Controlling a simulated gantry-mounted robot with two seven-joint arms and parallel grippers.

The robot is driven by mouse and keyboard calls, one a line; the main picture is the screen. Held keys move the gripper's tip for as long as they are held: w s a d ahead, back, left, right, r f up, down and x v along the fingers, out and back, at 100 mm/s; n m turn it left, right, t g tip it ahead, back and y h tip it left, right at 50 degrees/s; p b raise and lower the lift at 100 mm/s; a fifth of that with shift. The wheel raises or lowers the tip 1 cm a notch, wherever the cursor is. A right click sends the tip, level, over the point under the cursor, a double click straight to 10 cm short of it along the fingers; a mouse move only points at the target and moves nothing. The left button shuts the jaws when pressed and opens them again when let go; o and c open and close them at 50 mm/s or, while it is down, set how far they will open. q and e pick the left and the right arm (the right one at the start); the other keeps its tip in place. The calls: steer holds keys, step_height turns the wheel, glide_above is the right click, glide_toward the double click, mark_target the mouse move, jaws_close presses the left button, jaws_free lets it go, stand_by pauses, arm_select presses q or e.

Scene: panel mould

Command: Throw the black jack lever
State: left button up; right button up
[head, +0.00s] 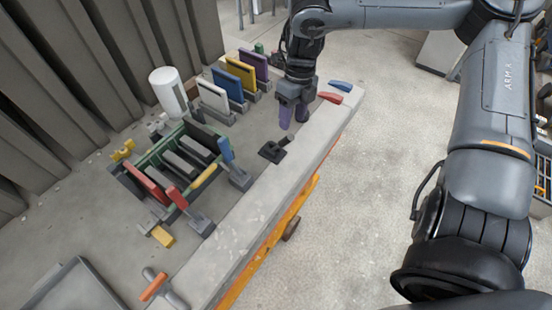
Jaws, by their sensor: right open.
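The black jack lever (271,152) is a small dark base with a short handle tilted to the right. It stands on the grey table beside the raised concrete edge. My right gripper (294,118), with purple fingertips, points down just above and beyond the lever. It is open with nothing visible between its fingers, and it looks apart from the lever. My left gripper is not in view.
A green-framed mould (150,189) with panels stands left of the lever. A blue lever (227,152) and a red lever (178,198) stand along its near side. White, blue, yellow and purple panels stand behind. Red and blue wedge-shaped pieces (330,97) lie on the concrete edge.

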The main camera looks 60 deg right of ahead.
mark_target(288, 143)
steer(key=shift+w+d+f+h+b, duration=0.25)
steer(key=shift+f+h+b, duration=0.2)
steer(key=shift+b, duration=0.4)
steer(key=shift+d+f, duration=0.1)
steer(key=shift+f, duration=0.05)
arm_select(q)
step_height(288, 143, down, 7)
steer(key=b, duration=0.3)
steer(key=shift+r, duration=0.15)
arm_select(e)
steer(key=f, duration=0.7)
steer(key=a+f, duration=0.1)
steer(key=f, duration=0.2)
steer(key=shift+w+f, duration=0.15)
steer(key=shift+f, duration=0.15)
jaws_close()
